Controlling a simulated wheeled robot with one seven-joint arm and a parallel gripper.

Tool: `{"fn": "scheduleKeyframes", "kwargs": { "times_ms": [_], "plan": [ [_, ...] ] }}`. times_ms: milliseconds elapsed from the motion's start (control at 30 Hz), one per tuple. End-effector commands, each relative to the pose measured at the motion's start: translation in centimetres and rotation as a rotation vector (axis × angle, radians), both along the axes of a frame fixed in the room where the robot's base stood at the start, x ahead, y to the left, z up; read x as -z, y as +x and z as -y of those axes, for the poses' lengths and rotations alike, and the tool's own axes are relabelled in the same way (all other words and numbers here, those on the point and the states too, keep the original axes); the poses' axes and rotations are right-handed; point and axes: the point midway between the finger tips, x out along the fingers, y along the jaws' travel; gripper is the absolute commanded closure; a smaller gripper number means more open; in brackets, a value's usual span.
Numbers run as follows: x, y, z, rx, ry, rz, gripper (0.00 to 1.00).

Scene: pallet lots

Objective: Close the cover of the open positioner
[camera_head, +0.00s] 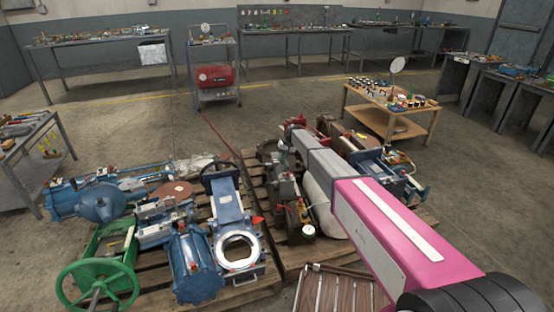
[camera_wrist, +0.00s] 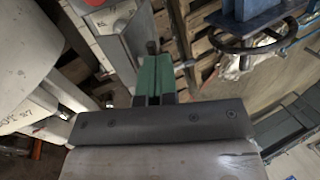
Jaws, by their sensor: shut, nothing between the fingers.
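My gripper (camera_wrist: 153,75) shows in the wrist view as two green fingers side by side, closed with nothing between them. A small dark knob-like part shows right at their tips; I cannot tell whether they touch. A grey box-like housing (camera_wrist: 126,38) lies just left of the fingers, and a large pale rounded body (camera_wrist: 25,45) is further left. I cannot tell for sure which part is the open positioner or its cover. In the head view my pink and grey arm reaches over the right pallet and hides much of the equipment there; my fingers cannot be made out.
A black handwheel (camera_wrist: 258,36) stands right of my fingers, on a blue gate valve (camera_head: 228,210). The left pallet (camera_head: 262,284) holds several valves, including one with a green handwheel (camera_head: 97,284). A wooden table (camera_head: 408,122) stands behind the right pallet. The floor behind the pallets is open.

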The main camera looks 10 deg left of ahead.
Motion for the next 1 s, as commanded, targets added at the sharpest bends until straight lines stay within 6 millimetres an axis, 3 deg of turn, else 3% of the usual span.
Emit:
{"fn": "scheduleKeyframes", "kwargs": {
  "times_ms": [400,700,1000],
  "plan": [
    [2.2,1.8,3.8,0.001,0.364,-0.159,1.00],
    [4.3,2.5,5.5,-0.001,0.601,-0.265,1.00],
    [5.6,2.8,6.4,-0.001,0.697,-0.305,1.00]
  ]
}}
